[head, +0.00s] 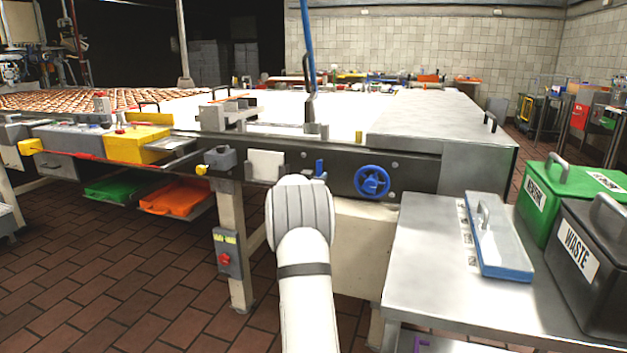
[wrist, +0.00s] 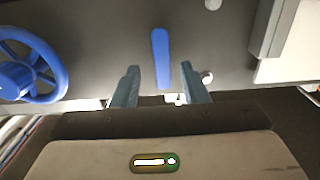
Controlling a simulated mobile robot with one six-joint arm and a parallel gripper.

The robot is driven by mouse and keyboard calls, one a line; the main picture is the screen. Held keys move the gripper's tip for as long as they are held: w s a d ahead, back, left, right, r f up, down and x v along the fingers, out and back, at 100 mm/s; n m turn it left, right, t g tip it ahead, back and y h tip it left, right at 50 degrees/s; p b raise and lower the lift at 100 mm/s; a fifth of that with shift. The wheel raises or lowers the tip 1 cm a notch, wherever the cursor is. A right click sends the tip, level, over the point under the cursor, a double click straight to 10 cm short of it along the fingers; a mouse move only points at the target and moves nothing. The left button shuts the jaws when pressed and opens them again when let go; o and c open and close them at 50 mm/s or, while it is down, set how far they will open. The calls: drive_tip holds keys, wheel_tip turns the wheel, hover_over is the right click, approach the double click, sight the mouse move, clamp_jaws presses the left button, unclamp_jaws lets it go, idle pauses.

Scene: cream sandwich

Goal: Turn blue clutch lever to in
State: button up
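The blue clutch lever (wrist: 161,58) is a narrow flat bar on the dark machine panel in the wrist view. It looks nearly upright there, tilted slightly. My gripper (wrist: 160,67) is open, with one grey finger on each side of the lever's lower part. Gaps show between the lever and both fingers; I cannot tell how deep the lever sits between them. In the head view the lever (head: 320,168) shows as a small blue piece just above my arm's white wrist, which hides my fingers. No "in" marking can be read.
A blue handwheel (head: 372,181) is right of the lever in the head view; in the wrist view the wheel (wrist: 30,68) is at left. A pale plate (head: 266,165) is on the lever's other side. A steel table (head: 430,262) with bins stands at right.

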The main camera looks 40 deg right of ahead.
sight(320, 170)
drive_tip(key=shift+x, duration=1.2)
drive_tip(key=shift+c, duration=0.2)
clamp_jaws()
